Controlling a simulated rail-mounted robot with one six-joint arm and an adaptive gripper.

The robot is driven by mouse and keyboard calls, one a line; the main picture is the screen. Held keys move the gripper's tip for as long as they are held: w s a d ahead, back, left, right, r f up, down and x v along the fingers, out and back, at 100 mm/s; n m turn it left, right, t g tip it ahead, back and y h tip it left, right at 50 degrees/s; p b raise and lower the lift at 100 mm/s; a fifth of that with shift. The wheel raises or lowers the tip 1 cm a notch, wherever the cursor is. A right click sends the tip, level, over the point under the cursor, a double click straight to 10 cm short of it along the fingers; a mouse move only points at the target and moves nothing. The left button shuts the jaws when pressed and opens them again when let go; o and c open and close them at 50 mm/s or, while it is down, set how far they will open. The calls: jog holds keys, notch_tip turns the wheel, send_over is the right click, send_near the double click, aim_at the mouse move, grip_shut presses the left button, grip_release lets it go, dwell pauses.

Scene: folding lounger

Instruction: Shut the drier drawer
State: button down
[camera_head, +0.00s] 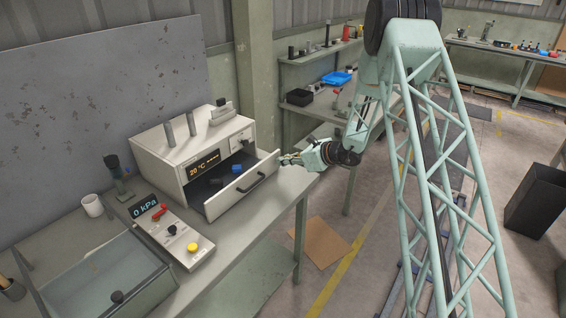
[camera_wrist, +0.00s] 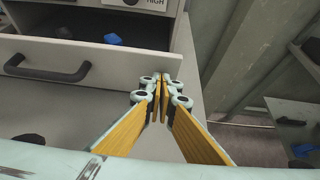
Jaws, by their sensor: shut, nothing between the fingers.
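The drier (camera_head: 196,150) is a cream box on the bench with a lit display reading 20 °C. Its drawer (camera_head: 242,187) is pulled out at the front, with a dark bar handle (camera_head: 250,183) on its face. Inside lie a blue piece (camera_head: 237,168) and a dark piece (camera_head: 216,182). My gripper (camera_head: 285,160) is shut and empty, near the right end of the drawer front. In the wrist view the drawer front (camera_wrist: 120,66) is ahead and to the left, its handle (camera_wrist: 47,70) left of my fingertips (camera_wrist: 161,82). I cannot tell whether they touch the drawer.
A control box (camera_head: 172,232) reading 0 kPa, with a yellow button, stands left of the drawer. A white mug (camera_head: 92,206) and a clear-topped tank (camera_head: 100,275) are further left. A shelf unit (camera_head: 320,105) stands behind my gripper. The bench front edge lies close by.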

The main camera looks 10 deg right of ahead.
jog(key=shift+w, duration=0.1)
jog(key=w+a+b, duration=0.2)
jog(key=w+a, duration=0.6)
jog(key=shift+w+a, duration=0.25)
jog(key=shift+d, duration=0.1)
jog(key=shift+s, duration=0.1)
jog(key=shift+s+d+f+b, duration=0.1)
jog(key=shift+s+d+b, duration=0.6)
jog(key=shift+d+b, duration=0.05)
jog(key=v, duration=1.1)
jog(key=shift+s+d+f, duration=0.15)
jog(key=shift+s+d, duration=0.2)
